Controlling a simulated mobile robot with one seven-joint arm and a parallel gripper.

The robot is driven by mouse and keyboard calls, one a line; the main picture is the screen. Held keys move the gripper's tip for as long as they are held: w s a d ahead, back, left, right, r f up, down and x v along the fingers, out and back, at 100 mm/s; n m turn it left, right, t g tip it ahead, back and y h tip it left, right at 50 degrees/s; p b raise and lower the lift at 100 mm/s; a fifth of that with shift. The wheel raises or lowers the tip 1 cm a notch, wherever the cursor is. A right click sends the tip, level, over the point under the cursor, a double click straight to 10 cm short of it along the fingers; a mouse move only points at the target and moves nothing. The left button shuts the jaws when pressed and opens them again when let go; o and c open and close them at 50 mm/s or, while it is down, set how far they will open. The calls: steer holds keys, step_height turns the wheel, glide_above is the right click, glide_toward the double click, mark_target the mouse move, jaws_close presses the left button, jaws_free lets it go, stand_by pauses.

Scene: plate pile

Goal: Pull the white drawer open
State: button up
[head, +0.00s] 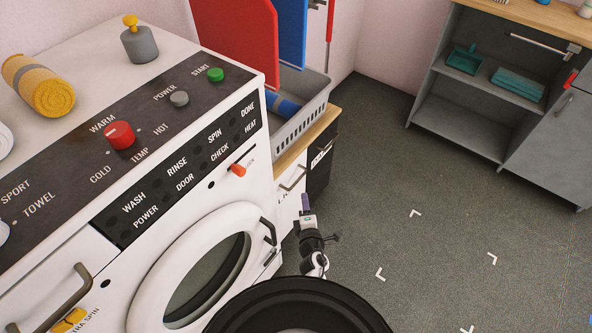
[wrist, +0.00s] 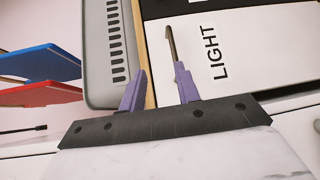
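The white drawer (wrist: 235,45), lettered "LIGHT", fills the upper right of the wrist view. Its metal bar handle (wrist: 172,42) stands out near the drawer's edge by the wooden top. In the head view the white drawer (head: 287,208) is just right of the washing machine, with its handle (head: 294,180) near the top. The drawer looks shut. My gripper (wrist: 160,68) is open, with its two purple fingers apart and nothing seen held. The right finger's tip appears at the handle's near end; I cannot tell if they touch. In the head view my gripper (head: 305,199) is in front of the drawer.
A black drawer (head: 322,160) is beside the white one. A grey basket (head: 304,122) sits on the wooden top (head: 296,148) above. Floor (head: 400,190) to the right is clear.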

mark_target(298, 180)
steer(key=shift+n+g, duration=0.3)
steer(key=shift+n, duration=0.2)
steer(key=w+a+f+b, duration=0.1)
steer(key=w, duration=0.3)
steer(key=w+f+b, duration=0.1)
steer(key=w, duration=0.3)
steer(key=w+a+f+b, duration=0.1)
steer(key=w+f, duration=0.1)
steer(key=w, duration=0.2)
steer(key=shift+w+a+b, duration=0.1)
steer(key=shift+a+b, duration=0.2)
steer(key=shift+b, duration=0.05)
jaws_close()
